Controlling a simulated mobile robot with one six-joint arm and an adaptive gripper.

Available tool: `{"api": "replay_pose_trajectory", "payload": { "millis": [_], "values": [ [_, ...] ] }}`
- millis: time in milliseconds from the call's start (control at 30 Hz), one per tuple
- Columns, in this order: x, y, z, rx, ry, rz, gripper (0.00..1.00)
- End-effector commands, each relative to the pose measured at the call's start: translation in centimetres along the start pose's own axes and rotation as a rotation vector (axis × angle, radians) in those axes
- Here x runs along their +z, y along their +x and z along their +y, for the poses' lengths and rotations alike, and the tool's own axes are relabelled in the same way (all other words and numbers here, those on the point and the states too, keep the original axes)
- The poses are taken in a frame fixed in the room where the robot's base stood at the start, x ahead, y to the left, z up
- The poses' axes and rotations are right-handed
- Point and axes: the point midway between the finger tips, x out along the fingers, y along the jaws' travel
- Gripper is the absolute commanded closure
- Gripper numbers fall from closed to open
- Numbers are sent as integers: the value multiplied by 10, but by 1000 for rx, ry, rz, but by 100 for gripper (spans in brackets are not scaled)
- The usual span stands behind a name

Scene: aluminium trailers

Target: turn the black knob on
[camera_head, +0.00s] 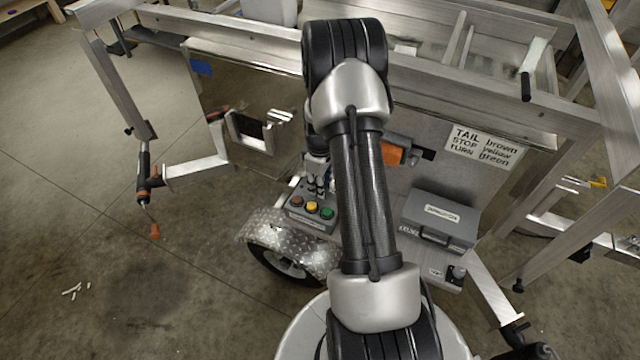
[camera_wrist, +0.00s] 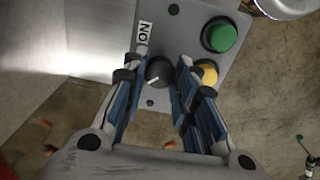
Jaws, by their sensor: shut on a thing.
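The black knob (camera_wrist: 159,71) sits on a grey control box (camera_wrist: 178,18) in the wrist view, with a pale pointer line on its face aimed roughly left. A white ON label (camera_wrist: 145,34) is just above and left of it. My gripper (camera_wrist: 160,66) is around the knob, one blue-padded finger on each side, shut on it. In the head view my gripper (camera_head: 317,175) is at the control box (camera_head: 308,222), and the knob is hidden there by my gripper and arm.
A green button (camera_wrist: 219,35) and a yellow button (camera_wrist: 207,73) are close to my right finger. A reddish button (camera_head: 297,201) also shows on the box. A grey case (camera_head: 438,220) and a small box with another dark knob (camera_head: 457,272) are to the right.

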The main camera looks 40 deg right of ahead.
Motion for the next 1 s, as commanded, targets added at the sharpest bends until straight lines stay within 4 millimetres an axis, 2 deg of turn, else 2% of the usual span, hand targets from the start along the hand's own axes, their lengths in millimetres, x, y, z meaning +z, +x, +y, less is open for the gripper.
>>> {"api": "replay_pose_trajectory", "payload": {
  "millis": [267,467,1000],
  "values": [
    [0,0,0,0,22,0,98],
    [0,0,0,0,106,0,98],
    [0,0,0,-1,583,-1,98]
  ]
}}
